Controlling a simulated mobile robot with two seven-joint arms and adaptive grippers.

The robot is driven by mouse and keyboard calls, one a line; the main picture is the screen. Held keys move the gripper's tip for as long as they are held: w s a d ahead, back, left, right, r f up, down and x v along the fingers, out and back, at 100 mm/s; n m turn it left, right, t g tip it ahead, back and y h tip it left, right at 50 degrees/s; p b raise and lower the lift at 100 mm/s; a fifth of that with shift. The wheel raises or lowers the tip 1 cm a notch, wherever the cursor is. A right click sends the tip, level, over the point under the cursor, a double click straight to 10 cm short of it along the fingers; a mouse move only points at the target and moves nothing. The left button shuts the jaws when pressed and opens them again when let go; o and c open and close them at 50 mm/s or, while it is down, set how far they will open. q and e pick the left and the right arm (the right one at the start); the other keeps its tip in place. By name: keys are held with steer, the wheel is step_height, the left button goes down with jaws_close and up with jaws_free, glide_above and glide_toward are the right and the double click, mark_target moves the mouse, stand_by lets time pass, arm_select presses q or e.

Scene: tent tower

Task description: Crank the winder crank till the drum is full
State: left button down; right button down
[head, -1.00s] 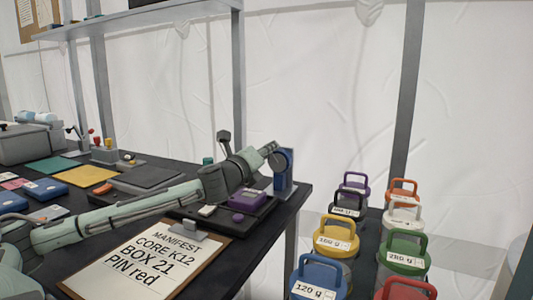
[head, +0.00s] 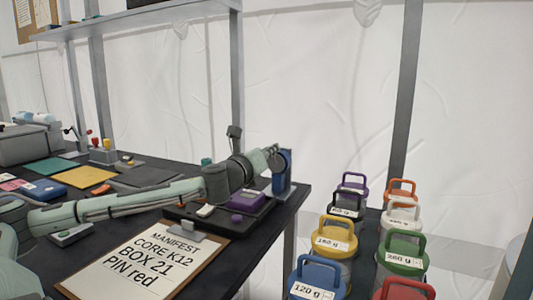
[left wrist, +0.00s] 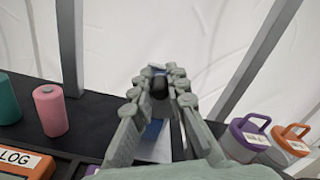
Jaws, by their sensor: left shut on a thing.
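The winder is a blue upright stand (head: 283,180) at the right end of the dark table in the head view. My left gripper (head: 272,153) reaches its top from the left. In the left wrist view, the fingers of my left gripper (left wrist: 160,76) are closed around a black crank knob (left wrist: 158,87). Part of the blue stand (left wrist: 153,129) shows below between the fingers. The drum cannot be made out, so how full it is cannot be told. My right gripper is not in view.
A purple block (head: 246,200) on a dark tray lies under my left wrist. A manifest clipboard (head: 140,262) lies in front. Several lidded weight jars, one yellow (head: 334,240), stand right of the table. A pink cylinder (left wrist: 51,110) shows in the wrist view.

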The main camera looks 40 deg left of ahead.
arm_select(q)
steer(key=shift+w+d+r+m, duration=0.1)
steer(key=shift+d+m, duration=0.2)
steer(key=shift+m, duration=0.65)
steer(key=shift+w+d+m, duration=0.1)
steer(key=shift+d+m, duration=0.2)
steer(key=shift+m, duration=0.65)
steer(key=c, duration=1.5)
jaws_free()
steer(key=v, duration=1.2)
